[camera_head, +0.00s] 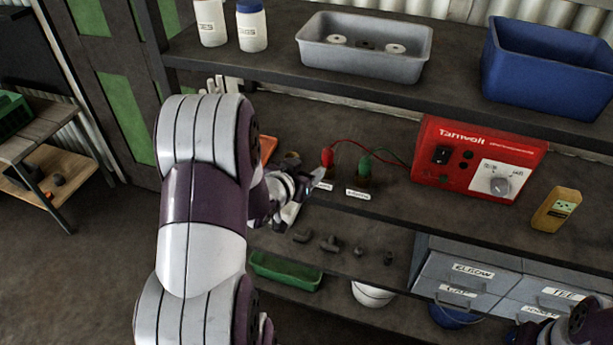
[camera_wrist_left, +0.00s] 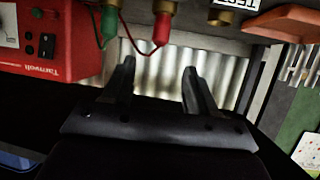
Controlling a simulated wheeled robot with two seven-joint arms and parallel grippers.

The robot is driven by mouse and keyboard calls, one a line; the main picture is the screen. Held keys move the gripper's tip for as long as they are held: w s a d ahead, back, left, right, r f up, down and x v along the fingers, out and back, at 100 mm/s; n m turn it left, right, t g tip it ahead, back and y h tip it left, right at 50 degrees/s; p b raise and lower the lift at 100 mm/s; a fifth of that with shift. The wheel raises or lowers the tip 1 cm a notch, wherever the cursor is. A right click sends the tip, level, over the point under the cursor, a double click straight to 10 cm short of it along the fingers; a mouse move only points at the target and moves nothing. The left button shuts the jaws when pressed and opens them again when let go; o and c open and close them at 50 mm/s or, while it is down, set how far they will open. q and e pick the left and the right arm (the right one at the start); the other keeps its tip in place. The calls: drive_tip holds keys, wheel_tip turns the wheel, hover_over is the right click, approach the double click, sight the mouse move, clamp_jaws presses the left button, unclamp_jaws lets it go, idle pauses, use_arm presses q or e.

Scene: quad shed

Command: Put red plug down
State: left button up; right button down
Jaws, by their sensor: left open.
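The red plug (camera_head: 327,158) stands on the shelf, with a red lead running from it to the red Tarnwolt box (camera_head: 478,160). In the left wrist view, which is upside down, the red plug (camera_wrist_left: 162,29) meets a brass fitting (camera_wrist_left: 164,7). The green plug (camera_head: 365,165) stands to its right in the head view and also shows in the left wrist view (camera_wrist_left: 109,24). My left gripper (camera_head: 312,180) is just in front of the red plug. Its fingers (camera_wrist_left: 158,68) are apart with nothing between them, and the red plug is clear of them. My right gripper is out of view.
Small labels (camera_head: 357,194) lie at the shelf's front edge. A yellow meter (camera_head: 556,210) stands to the right. An orange item (camera_head: 267,148) is left of the plugs. The upper shelf, with a grey tray (camera_head: 365,68) and blue bin (camera_head: 548,90), overhangs behind.

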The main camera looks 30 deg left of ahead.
use_arm(q)
drive_tip(key=s+d+f+m+g+h, duration=0.1)
drive_tip(key=s+d+f+g, duration=0.1)
drive_tip(key=s+d+g, duration=1)
drive_tip(key=s+d, duration=0.3)
drive_tip(key=shift+s, duration=0.35)
idle(0.9)
